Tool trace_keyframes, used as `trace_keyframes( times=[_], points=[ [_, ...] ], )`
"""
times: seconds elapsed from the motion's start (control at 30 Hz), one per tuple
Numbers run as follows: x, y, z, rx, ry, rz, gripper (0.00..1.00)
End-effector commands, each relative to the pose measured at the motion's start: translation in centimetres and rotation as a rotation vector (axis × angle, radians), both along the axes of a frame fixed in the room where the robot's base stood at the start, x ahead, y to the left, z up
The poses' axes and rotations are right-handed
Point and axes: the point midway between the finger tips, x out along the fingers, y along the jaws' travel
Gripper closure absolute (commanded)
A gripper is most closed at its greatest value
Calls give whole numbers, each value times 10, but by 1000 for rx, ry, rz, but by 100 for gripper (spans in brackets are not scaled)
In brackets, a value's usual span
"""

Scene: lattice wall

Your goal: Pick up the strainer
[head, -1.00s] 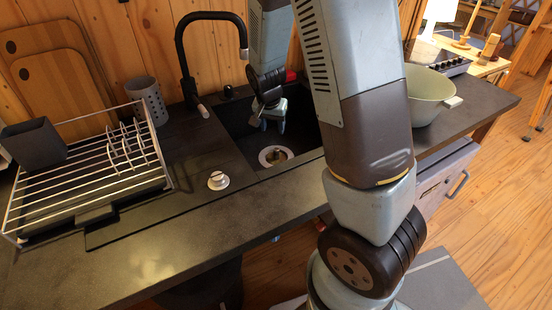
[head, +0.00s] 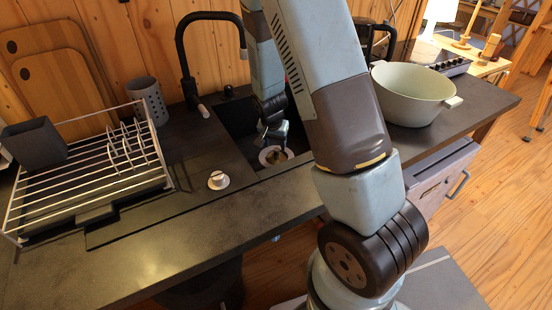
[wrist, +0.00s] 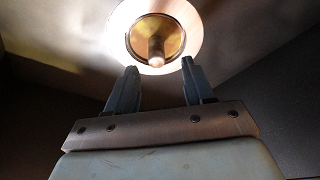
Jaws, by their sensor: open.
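The strainer sits in the drain at the bottom of the dark sink. In the head view the strainer (head: 274,156) is a small brownish disc inside a pale ring, partly hidden by my gripper. In the wrist view the strainer (wrist: 157,38) is a round golden piece with a knob standing up at its middle, within a bright metal ring. My gripper (head: 274,136) is down inside the sink, above the drain. In the wrist view my gripper (wrist: 160,69) is open and empty, its fingertips just below the strainer in the picture, one to either side of the knob.
The sink's walls (head: 238,118) enclose my gripper. A black faucet (head: 182,55) stands behind it. A small pale knob (head: 218,179) is on the counter's left part, near a wire dish rack (head: 75,190). A large pale bowl (head: 412,95) stands to the right.

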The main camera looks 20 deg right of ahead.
Motion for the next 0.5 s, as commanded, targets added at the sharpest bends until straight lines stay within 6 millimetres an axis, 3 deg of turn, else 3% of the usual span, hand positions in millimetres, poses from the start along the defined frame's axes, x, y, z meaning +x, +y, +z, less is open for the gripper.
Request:
trace_keyframes(
  times=[0.3, 0.5],
  points=[
    [3, -7, -37, 0, 2, 1, 48],
    [5, -8, -46, 0, 0, 0, 48]
  ],
)
